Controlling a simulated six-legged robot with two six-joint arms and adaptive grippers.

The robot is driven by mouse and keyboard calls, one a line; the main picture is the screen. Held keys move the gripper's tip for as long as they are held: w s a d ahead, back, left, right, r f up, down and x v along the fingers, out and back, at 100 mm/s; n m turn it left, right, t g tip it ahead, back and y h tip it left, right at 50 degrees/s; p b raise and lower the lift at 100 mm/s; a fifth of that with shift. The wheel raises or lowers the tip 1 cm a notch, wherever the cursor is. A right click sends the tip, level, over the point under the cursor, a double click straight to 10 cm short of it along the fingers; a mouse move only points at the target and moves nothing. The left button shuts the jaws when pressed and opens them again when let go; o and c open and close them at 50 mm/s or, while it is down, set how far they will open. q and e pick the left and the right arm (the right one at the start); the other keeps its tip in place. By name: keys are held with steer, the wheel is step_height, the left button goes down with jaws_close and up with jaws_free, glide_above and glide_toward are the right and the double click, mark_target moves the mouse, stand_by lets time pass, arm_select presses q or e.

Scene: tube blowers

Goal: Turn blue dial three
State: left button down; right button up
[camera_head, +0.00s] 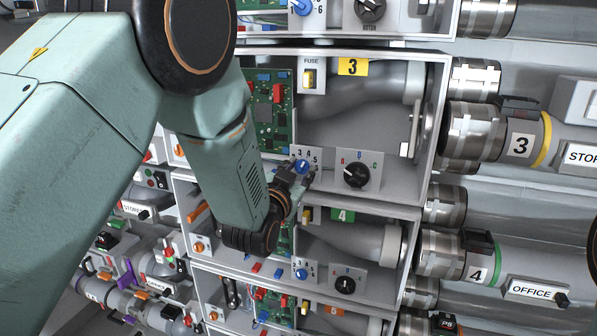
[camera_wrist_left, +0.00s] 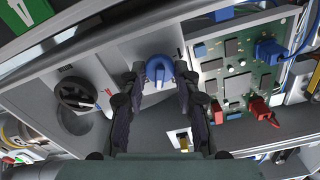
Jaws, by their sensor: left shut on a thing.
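Blue dial three (camera_head: 302,167) sits on a white numbered plate at the lower left of the box with the yellow 3 label (camera_head: 354,67). It also shows in the left wrist view (camera_wrist_left: 159,69), between the dark fingers. My left gripper (camera_head: 296,177) reaches it from the lower left and is shut on it, one finger on each side. The fingers hide part of the numbered plate.
A black dial (camera_head: 356,174) is just right of the blue one. A green circuit board (camera_head: 270,108) and a fuse switch (camera_head: 310,78) are above. The box below holds another blue dial (camera_head: 302,273) and black dial (camera_head: 345,284). Pipe 3 (camera_head: 519,145) runs at right.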

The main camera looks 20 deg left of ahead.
stand_by(0.7)
arm_select(q)
steer(key=c, duration=1)
jaws_free()
steer(key=s, duration=1.2)
steer(key=shift+a, duration=0.2)
